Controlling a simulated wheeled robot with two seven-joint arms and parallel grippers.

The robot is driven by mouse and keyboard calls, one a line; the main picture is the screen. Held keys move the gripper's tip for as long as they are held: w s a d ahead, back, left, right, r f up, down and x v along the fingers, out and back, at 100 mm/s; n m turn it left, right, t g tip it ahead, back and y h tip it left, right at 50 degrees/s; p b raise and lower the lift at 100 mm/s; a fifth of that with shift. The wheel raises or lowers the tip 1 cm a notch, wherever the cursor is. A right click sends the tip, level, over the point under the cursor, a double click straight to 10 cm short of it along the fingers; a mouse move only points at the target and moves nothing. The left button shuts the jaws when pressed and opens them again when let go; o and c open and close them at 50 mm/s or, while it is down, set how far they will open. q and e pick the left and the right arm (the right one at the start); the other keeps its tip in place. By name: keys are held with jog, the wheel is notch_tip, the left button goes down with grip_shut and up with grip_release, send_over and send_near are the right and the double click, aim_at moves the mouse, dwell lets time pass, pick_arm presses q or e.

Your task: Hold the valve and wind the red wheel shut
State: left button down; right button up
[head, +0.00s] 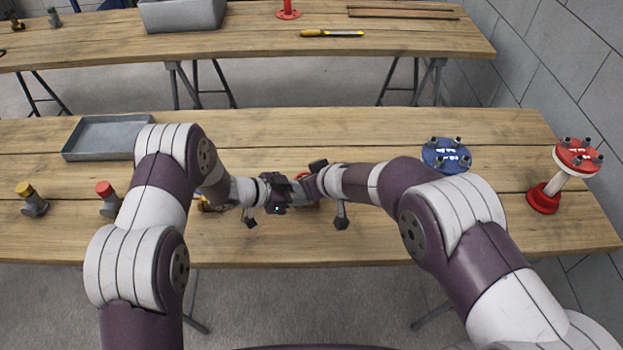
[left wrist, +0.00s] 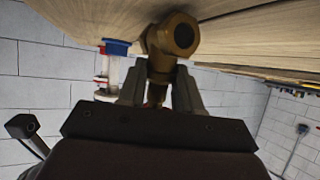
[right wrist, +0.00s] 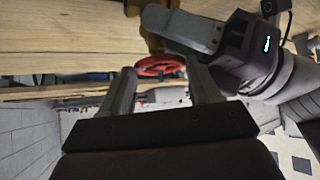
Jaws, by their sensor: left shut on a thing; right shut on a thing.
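The brass valve (left wrist: 173,36) sits at the tips of my left gripper (left wrist: 158,84), which is shut on its body. Its round open end faces the left wrist camera. The red wheel (right wrist: 160,66) lies between the fingertips of my right gripper (right wrist: 160,78), which is shut on it. My left gripper and a bit of brass show beyond the wheel in the right wrist view. In the head view both grippers meet over the middle of the near table, and my arms hide most of the valve and wheel. The wheel's turn cannot be told.
On the near table (head: 365,243) stand a grey tray (head: 110,137), a yellow-capped fitting (head: 32,200), a red-capped fitting (head: 107,199), a blue flange (head: 446,155) and a red-and-white flanged pipe (head: 562,178). A block wall (head: 570,65) is at the right. The front right tabletop is clear.

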jog(key=shift+w+r, duration=0.1)
jog(key=o, duration=1.1)
jog(key=shift+c, duration=0.2)
jog(key=shift+f, duration=0.2)
